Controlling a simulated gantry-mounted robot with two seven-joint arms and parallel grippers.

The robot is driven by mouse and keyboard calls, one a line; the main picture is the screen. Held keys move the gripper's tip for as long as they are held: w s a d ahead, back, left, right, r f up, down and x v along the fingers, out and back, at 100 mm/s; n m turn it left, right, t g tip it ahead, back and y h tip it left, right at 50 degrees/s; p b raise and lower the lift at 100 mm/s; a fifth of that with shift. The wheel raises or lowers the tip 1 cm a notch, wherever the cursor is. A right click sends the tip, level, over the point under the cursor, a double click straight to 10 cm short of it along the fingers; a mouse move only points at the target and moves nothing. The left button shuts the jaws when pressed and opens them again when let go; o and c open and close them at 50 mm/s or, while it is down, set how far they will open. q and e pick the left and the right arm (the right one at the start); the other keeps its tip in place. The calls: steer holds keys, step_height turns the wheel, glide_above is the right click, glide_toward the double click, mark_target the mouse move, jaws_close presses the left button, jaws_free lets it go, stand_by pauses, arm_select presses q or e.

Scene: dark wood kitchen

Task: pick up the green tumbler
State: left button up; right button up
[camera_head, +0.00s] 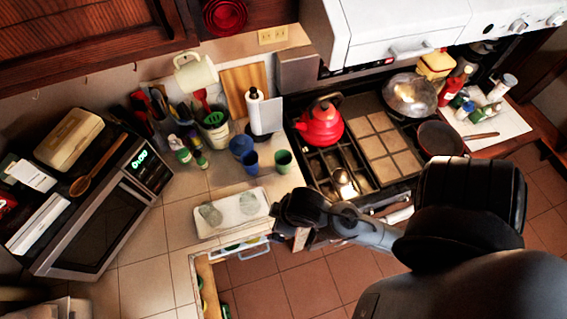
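The green tumbler (284,161) stands upright on the tiled counter, left of the stove. Two blue tumblers, one at the back (241,146) and one in front (251,163), stand just left of it. My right arm comes in from the lower right. Its gripper (293,213) is over the counter's front edge, below the green tumbler in the picture and apart from it. The fingers are dark and small, so their opening cannot be made out. My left gripper is not in view.
A red kettle (321,124) stands on the stove to the right. A paper towel holder (255,108) and utensil pots stand behind the tumblers.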

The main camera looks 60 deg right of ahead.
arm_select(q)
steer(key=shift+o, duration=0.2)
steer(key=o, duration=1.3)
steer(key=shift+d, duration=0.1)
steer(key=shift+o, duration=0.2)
